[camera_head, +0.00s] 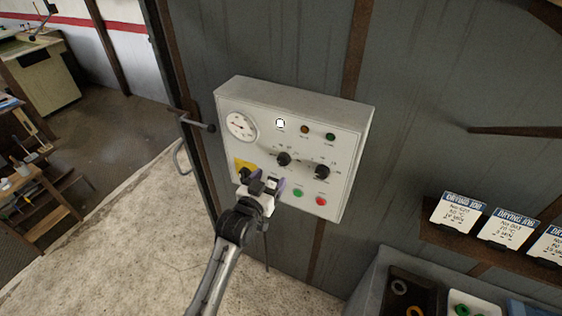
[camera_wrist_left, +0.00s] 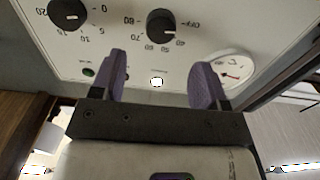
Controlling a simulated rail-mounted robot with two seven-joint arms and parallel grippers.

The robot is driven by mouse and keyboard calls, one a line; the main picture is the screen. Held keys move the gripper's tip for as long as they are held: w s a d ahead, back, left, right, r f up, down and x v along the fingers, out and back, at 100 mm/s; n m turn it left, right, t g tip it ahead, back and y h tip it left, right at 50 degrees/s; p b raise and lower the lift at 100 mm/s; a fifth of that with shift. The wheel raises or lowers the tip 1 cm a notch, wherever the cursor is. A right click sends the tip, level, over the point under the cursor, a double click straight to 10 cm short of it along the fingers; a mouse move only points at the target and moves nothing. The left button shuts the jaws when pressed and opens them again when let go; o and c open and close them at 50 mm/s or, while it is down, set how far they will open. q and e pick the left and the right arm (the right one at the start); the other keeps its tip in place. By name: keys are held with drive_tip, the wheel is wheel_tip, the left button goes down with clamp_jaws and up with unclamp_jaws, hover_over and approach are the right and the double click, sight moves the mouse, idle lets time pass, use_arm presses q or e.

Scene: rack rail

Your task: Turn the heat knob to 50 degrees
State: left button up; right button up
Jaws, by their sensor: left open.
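The heat knob (camera_head: 284,159) is a round black knob at the middle of a white control box (camera_head: 352,115). In the left wrist view the heat knob (camera_wrist_left: 161,24) has a printed number scale around it, seen upside down. I cannot read its exact setting. My left gripper (camera_head: 265,185) is open and empty, in front of the panel, below and left of the heat knob. In the left wrist view its two purple fingers (camera_wrist_left: 160,75) stand apart, with the heat knob beyond their tips. My right gripper is not in view.
A second black knob (camera_head: 322,172) sits right of the heat knob. A dial gauge (camera_head: 241,126) is at the box's upper left. Green (camera_head: 298,193) and red (camera_head: 321,201) buttons are below. Job cards (camera_head: 458,213) stand on a shelf at right, above bins.

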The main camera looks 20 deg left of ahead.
sight(282, 162)
use_arm(q)
drive_tip(key=shift+w+d+p, duration=0.2)
drive_tip(key=shift+w+p, duration=0.1)
drive_tip(key=shift+w, duration=1.55)
drive_tip(key=shift+w+d+p, duration=0.15)
drive_tip(key=shift+w+p, duration=0.15)
drive_tip(key=shift+w, duration=1.55)
drive_tip(key=c, duration=0.9)
